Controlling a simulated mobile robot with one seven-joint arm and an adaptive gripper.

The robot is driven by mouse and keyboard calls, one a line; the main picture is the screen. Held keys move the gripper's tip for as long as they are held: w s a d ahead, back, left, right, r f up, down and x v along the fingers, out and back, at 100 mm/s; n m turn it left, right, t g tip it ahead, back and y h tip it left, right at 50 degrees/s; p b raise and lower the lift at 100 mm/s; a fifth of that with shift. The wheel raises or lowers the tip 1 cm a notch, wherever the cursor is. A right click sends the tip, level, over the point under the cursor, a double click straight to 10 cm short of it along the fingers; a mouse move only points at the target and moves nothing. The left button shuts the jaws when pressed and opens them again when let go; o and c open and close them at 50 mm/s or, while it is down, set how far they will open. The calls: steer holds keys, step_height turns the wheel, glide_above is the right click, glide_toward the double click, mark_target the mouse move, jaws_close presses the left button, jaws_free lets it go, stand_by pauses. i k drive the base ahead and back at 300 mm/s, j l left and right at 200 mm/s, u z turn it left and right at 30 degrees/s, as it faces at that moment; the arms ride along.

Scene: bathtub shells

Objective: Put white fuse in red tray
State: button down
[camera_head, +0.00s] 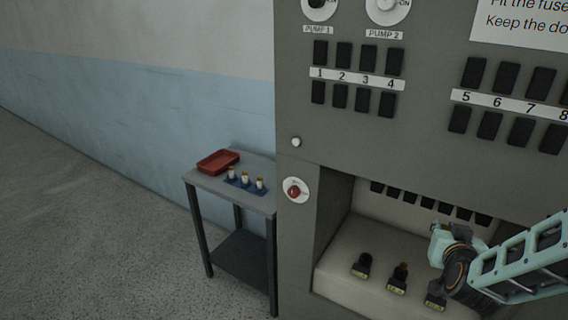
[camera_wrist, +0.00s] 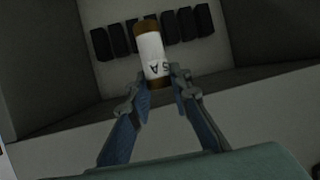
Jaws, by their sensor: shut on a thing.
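The white fuse (camera_wrist: 153,58) shows in the wrist view, a white cylinder with brown ends and dark printing on its side. My gripper (camera_wrist: 160,84) is shut on its lower part. In the head view my gripper (camera_head: 440,245) is at the right, in the open bay of the grey cabinet, and the fuse cannot be made out there. The red tray (camera_head: 218,161) lies on the small grey table left of the cabinet, well away from my gripper. It looks empty.
The cabinet's side edge stands between bay and table. Floor at left is clear.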

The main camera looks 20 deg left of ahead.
mark_target(219, 164)
steer(key=i+j+u, duration=0.1)
steer(key=j+u, duration=0.2)
steer(key=i+j+u, duration=0.15)
steer(key=j+u, duration=0.2)
steer(key=i+j+u, duration=0.45)
steer(key=u, duration=0.3)
steer(key=i+j+u, duration=0.15)
steer(key=j+u, duration=0.15)
steer(key=u, duration=0.2)
steer(key=i+j+u, duration=0.1)
steer(key=i+u, duration=0.5)
steer(key=i, duration=0.2)
steer(key=i+z, duration=0.3)
steer(key=i+j+z, duration=0.1)
steer(key=i+z, duration=0.4)
steer(key=z, duration=0.2)
steer(key=i+z, duration=0.15)
steer(key=z, duration=0.2)
steer(key=i+z, duration=0.15)
steer(key=z, duration=0.15)
steer(key=i+z, duration=0.25)
steer(key=z, duration=0.3)
